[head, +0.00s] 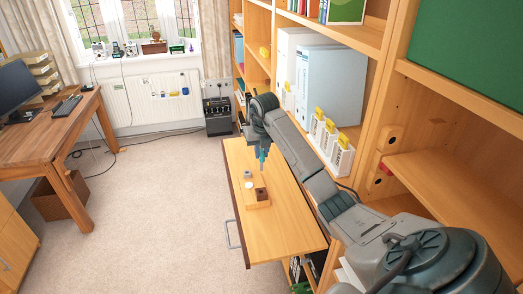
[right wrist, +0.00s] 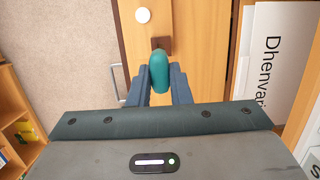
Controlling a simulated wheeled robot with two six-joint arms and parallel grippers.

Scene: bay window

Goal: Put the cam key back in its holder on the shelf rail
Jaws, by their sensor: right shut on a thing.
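A teal, rounded handle, which I take for the cam key (right wrist: 160,72), is between the fingers of my right gripper (right wrist: 160,88) in the right wrist view. In the head view my right gripper (head: 262,152) is shut on it and points down above a pull-out wooden board (head: 285,222). A small dark brown block (head: 261,193) stands on a pale strip on that board, below the gripper; it may be the holder. In the right wrist view the brown block (right wrist: 161,43) lies just beyond the teal handle, partly hidden by it. My left gripper is not in view.
A white round piece (head: 249,185) is beside the brown block. White binders (head: 328,85) and white boxes with yellow tops (head: 328,138) fill the shelves at right. Wooden blocks with dark holes (head: 389,138) sit on a shelf upright. Carpet (head: 165,195) is clear at left.

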